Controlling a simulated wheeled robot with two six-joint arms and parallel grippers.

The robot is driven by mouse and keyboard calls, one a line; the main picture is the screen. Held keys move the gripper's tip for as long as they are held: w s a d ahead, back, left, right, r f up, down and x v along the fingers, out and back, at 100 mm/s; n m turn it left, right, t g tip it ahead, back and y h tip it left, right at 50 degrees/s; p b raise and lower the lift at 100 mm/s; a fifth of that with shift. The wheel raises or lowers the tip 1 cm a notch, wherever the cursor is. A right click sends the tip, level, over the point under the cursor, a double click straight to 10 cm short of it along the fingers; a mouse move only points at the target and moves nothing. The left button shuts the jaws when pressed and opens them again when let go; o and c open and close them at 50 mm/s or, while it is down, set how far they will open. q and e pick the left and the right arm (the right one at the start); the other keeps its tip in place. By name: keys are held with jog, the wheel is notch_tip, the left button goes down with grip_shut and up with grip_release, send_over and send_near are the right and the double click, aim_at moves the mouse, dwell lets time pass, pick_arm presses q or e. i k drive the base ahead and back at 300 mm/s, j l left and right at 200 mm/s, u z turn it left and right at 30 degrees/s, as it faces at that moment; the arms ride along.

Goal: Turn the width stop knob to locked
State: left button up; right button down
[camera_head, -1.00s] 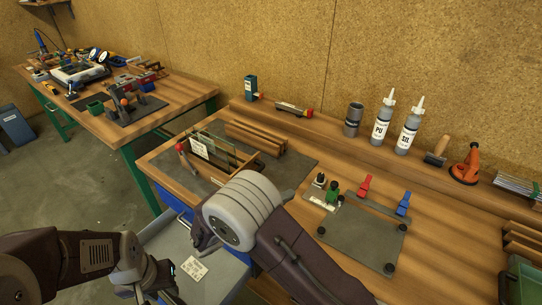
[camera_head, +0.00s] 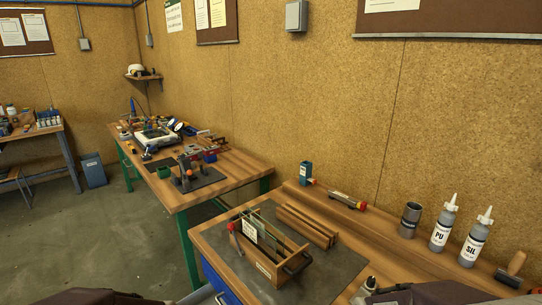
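I cannot make out a knob marked as the width stop. A small dark-topped fitting (camera_head: 371,284) shows at the bottom edge, right of the grey mat; I cannot tell whether it is that knob or how it is set. The fixture plate it stands by is almost wholly below the view. Neither of my grippers is in view; only dark parts of my arms show along the bottom edge, at left and right.
On the workbench's grey mat (camera_head: 343,266) stands a wooden rack (camera_head: 262,262) holding glass panes, beside wooden strips (camera_head: 307,226). A grey can (camera_head: 410,220) and bottles marked PU (camera_head: 441,232) and SIL (camera_head: 474,244) stand behind. Another bench (camera_head: 236,172) stands farther left, with open floor beside it.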

aim_at(370, 283)
jog(key=k+z, duration=0.15)
jog(key=z, duration=1)
